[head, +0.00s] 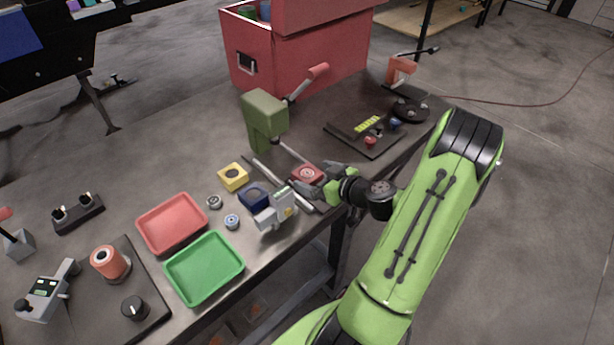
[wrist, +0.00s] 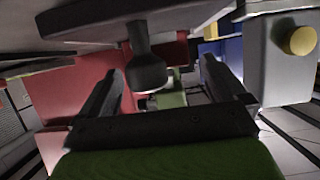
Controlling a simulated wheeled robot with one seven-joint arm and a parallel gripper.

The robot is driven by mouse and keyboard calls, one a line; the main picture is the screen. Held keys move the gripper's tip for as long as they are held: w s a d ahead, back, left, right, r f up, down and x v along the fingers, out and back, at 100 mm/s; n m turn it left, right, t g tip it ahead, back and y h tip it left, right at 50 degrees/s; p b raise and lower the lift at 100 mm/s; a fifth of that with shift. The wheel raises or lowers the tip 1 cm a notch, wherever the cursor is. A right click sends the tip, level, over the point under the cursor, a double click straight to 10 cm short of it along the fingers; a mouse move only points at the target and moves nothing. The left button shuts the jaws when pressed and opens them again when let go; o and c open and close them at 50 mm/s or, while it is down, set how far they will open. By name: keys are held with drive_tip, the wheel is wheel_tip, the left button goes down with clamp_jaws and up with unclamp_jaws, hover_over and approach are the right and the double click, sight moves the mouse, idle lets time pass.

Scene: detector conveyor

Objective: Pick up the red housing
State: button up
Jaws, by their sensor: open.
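The red housing (head: 307,173) is a small square block with a round pale ring on top. In the head view it sits on the dark workbench just beyond my fingertips, close to the green press. My gripper (head: 318,184) is low over the bench edge, its fingers apart and pointing left at the housing. In the wrist view my gripper (wrist: 160,95) is open, and a large red surface (wrist: 75,85) fills the left, partly behind the left finger. I cannot tell whether a finger touches the housing. A dark rounded part hangs above the gap.
A grey device (head: 276,209) stands close beside my gripper, with a blue housing (head: 253,198) and a yellow housing (head: 233,177) farther left. The green press (head: 264,120) rises behind. A red tray (head: 172,223) and a green tray (head: 204,268) lie left. A red toolbox (head: 300,60) stands at the back.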

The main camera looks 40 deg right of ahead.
sight(306, 172)
drive_tip(key=x, duration=0.4)
drive_tip(key=shift+s, duration=0.1)
drive_tip(key=shift+c, duration=1)
drive_tip(key=shift+r, duration=0.1)
drive_tip(key=c, duration=1.1)
drive_tip(key=shift+r, duration=0.1)
drive_tip(key=shift+c, duration=0.2)
